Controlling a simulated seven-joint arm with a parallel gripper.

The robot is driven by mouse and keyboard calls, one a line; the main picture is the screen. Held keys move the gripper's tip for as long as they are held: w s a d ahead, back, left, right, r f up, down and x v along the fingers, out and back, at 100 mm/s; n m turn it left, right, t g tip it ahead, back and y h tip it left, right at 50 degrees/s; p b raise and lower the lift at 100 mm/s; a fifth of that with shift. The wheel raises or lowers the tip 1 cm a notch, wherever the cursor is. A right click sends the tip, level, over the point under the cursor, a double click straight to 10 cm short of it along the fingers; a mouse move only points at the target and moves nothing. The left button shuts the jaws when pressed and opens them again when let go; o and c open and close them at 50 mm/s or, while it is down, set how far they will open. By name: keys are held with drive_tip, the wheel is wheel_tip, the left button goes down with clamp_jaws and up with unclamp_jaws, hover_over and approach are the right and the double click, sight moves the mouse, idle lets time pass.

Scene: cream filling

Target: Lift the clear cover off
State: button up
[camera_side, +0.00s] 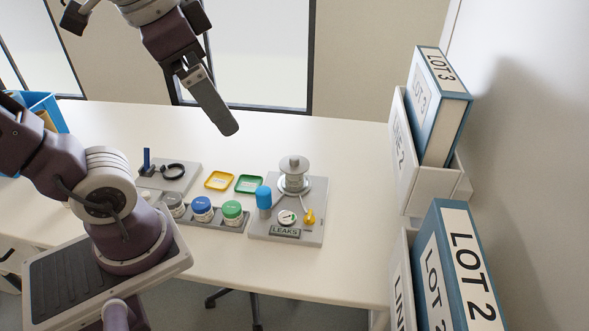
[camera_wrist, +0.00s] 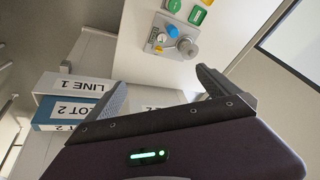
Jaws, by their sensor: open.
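The leak station is a grey plate (camera_side: 262,229) with a "LEAKS" label, at the right of the table's row of items. A round, greyish cover (camera_side: 293,167) with a knob-like top stands upright at its back. How clear it is and what lies inside are too small to tell. In the wrist view the cover (camera_wrist: 188,49) shows small at the top, beyond the fingers. My gripper (camera_side: 226,128) is in the air above and behind the station, apart from the cover. In the wrist view my gripper (camera_wrist: 160,84) has its fingers spread, with nothing between them.
A blue cylinder (camera_side: 264,197) and a yellow valve handle (camera_side: 309,216) stand close to the cover. Several lidded jars (camera_side: 202,209) sit in a rack to the left, with yellow (camera_side: 219,181) and green (camera_side: 249,184) trays behind. Binders (camera_side: 440,105) stand at the right. The table's back is clear.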

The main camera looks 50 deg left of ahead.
drive_tip(key=w+a+m+g+y, duration=0.4)
drive_tip(key=w+a+m+y, duration=0.45)
drive_tip(key=w, duration=0.65)
drive_tip(key=m+y, duration=0.5)
drive_tip(key=m, duration=0.3)
hover_over(300, 171)
drive_tip(key=shift+n+h, duration=0.25)
drive_tip(key=shift+n, duration=0.1)
wheel_tip(300, 171, down, 34)
drive_tip(key=shift+w+d+f, duration=0.1)
drive_tip(key=shift+d+f, duration=0.05)
drive_tip(key=shift+f, duration=0.1)
drive_tip(key=shift+f+x, duration=0.2)
drive_tip(key=shift+x, duration=0.7)
drive_tip(key=x, duration=0.5)
drive_tip(key=shift+f, duration=0.3)
drive_tip(key=shift+r, duration=0.1)
drive_tip(key=c, duration=1.5)
